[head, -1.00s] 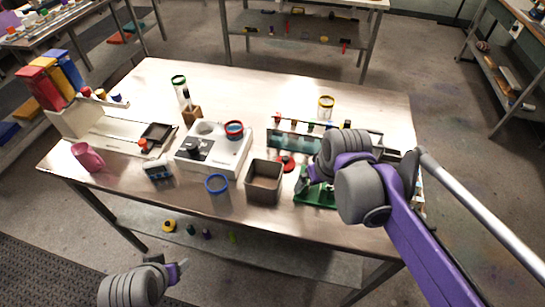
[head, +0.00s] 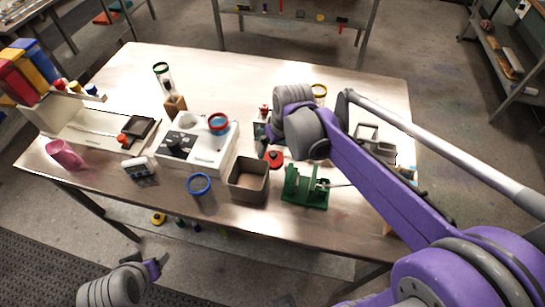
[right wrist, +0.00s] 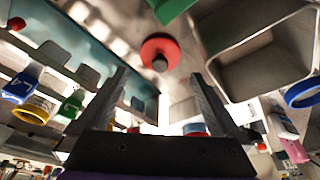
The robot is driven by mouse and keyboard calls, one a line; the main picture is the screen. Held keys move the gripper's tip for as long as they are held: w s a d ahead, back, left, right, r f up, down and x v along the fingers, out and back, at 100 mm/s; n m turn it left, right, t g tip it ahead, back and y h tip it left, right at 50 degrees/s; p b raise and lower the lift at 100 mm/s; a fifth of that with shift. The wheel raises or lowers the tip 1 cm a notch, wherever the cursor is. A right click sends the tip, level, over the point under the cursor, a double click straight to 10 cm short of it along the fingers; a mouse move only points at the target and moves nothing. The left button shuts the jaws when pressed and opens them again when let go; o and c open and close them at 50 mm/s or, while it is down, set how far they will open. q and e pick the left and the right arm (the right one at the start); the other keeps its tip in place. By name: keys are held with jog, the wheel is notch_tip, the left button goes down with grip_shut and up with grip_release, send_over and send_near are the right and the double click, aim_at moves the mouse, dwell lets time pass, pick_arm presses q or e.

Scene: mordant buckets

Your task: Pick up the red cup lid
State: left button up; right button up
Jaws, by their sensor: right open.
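The red cup lid (head: 274,158) is a small red disc with a knob, lying on the metal table behind the grey square bin. In the right wrist view the red lid (right wrist: 160,50) and its grey knob are just beyond the open fingertips, roughly centred between them.
The grey square bin (head: 247,192) and a green stand (head: 304,196) flank the lid closely. The back of the table is fairly clear.

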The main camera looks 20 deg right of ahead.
aim_at(273, 153)
jog(key=x, duration=0.5)
jog(key=shift+f, duration=0.25)
jog(key=c, duration=1.2)
